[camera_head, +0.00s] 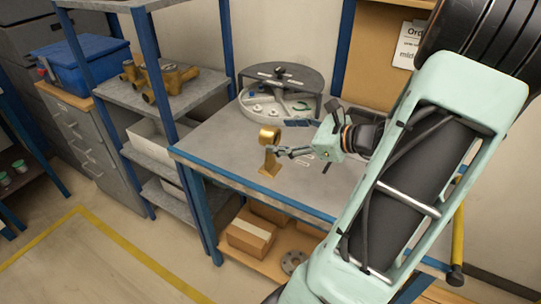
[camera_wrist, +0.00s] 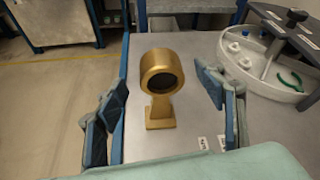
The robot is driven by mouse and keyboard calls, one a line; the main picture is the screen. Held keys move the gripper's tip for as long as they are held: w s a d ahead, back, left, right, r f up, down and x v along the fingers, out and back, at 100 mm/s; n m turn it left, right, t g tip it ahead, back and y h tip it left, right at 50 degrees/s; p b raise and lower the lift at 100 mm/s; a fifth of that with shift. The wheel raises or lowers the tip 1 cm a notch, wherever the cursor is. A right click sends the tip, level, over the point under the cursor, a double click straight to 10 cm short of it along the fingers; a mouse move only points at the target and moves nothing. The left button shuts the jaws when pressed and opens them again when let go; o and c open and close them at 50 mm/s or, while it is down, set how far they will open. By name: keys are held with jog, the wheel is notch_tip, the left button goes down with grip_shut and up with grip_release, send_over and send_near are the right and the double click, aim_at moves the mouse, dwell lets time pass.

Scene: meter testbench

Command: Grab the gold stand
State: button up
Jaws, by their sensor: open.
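The gold stand (camera_head: 269,157) stands upright on the grey bench top (camera_head: 216,145), near its front left part. It has a round ring head on a narrow post with a square foot. In the wrist view the gold stand (camera_wrist: 160,88) is centred between the two fingers. My gripper (camera_head: 288,138) reaches in from the right at the stand's side. In the wrist view my gripper (camera_wrist: 155,115) is open, with a finger on each side of the stand and a gap on both sides. Whether the fingertips reach past the post is hard to tell.
A round grey tray (camera_head: 255,108) with a dark raised disc and small parts stands behind the stand. A shelf on the left holds brass fittings (camera_head: 160,80). A blue crate (camera_head: 82,60) sits on the cabinet. Cardboard boxes (camera_head: 250,232) lie under the bench.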

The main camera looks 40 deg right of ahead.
aim_at(276, 135)
jog(key=x, duration=0.5)
jog(key=shift+w, duration=0.1)
jog(key=shift+r, duration=0.1)
grip_shut()
dwell(0.3)
